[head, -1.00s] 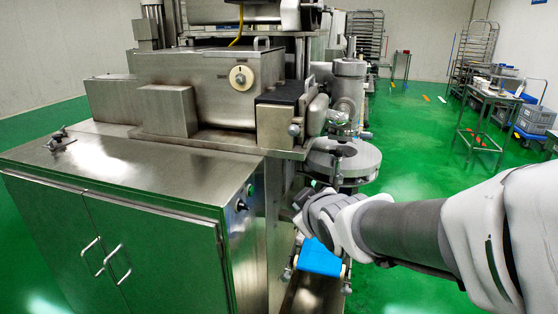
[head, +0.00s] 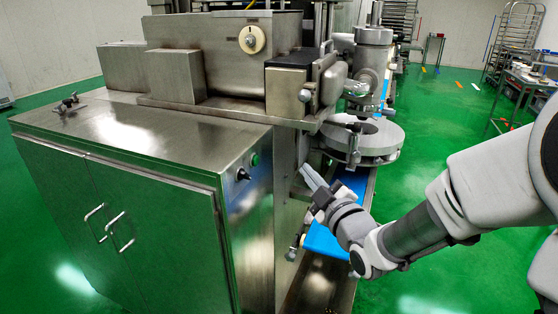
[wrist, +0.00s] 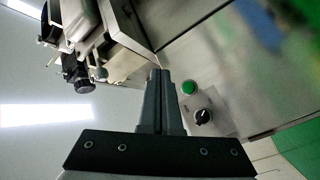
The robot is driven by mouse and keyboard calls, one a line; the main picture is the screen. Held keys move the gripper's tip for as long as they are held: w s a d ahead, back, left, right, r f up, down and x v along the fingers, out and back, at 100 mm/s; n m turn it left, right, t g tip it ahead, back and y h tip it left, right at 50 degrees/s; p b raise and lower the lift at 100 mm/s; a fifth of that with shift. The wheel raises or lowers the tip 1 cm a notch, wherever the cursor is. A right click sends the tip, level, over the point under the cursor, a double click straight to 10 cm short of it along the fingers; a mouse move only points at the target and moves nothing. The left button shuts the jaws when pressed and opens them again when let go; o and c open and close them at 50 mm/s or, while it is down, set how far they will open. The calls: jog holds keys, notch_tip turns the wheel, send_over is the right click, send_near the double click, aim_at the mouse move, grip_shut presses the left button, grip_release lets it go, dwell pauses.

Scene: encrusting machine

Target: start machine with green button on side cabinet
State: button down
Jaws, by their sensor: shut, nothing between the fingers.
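The green button (head: 255,160) is a small round button on the narrow side face of the steel side cabinet (head: 130,215), near its top edge. A black knob (head: 242,174) sits just beside it. The green button (wrist: 189,88) and black knob (wrist: 203,116) also show in the wrist view, right of the fingers. My gripper (head: 306,170) is right of the button in the head view, apart from it. Its fingers are together and empty, and they point up in the middle of the wrist view (wrist: 158,75).
The steel machine (head: 215,65) stands behind and above the cabinet, with a round grey disc part (head: 375,138) overhanging near my arm. A blue conveyor belt (head: 325,242) lies below my gripper.

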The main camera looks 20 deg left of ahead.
aim_at(256, 161)
jog(key=shift+a, duration=0.1)
dwell(0.3)
jog(key=a, duration=0.8)
jog(key=shift+w+a, duration=0.3)
jog(key=shift+w, duration=0.05)
jog(key=shift+a+f+b, duration=0.1)
jog(key=shift+b, duration=0.2)
dwell(1.6)
jog(key=shift+a+b, duration=0.35)
jog(key=shift+b, duration=0.05)
